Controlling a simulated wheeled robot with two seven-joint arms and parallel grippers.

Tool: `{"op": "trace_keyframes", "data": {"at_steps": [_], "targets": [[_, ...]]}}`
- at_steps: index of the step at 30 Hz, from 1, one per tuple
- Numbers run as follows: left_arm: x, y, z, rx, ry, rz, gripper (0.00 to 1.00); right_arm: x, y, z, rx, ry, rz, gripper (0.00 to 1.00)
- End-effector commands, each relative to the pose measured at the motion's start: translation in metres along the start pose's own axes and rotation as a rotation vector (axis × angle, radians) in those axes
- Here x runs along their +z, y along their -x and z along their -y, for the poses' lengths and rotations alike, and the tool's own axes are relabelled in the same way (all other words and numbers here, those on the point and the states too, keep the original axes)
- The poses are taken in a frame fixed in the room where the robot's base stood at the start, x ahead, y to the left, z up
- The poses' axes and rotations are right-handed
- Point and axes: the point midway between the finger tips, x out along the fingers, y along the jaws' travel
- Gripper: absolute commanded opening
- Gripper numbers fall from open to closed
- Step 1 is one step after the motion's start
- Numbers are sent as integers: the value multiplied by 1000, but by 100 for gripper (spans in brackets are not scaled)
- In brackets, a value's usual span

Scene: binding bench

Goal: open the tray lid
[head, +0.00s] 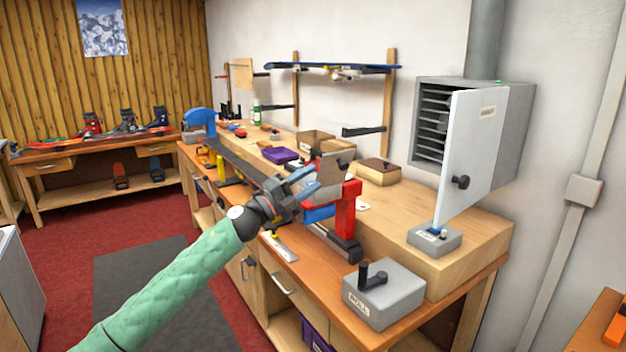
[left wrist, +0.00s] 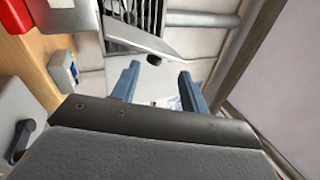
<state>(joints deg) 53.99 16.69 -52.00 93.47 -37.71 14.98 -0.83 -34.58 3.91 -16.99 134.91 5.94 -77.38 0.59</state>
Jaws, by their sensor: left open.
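No lid in the head view carries a readable tray label. A low wooden box with a brown top and small dark knob (head: 380,166) sits on the raised bench ledge; its top looks shut. My left gripper (head: 313,193) is open over the bench, left of both boxes, beside a red clamp (head: 346,212). In the left wrist view, nothing is between its fingers (left wrist: 158,88). My right gripper is out of view.
A wall cabinet (head: 432,112) has its white door (head: 470,150) swung open over the bench's right end. A small grey button box (head: 434,238) stands below it. A long ski (head: 238,158) lies along the bench. Open floor (head: 150,280) is at the left.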

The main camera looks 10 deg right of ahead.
Motion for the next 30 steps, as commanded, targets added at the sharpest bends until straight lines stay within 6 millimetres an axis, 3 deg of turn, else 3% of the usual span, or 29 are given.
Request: {"op": "trace_keyframes", "data": {"at_steps": [30], "targets": [[4, 57, 0, 0, 0, 0, 45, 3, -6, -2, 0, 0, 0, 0]]}}
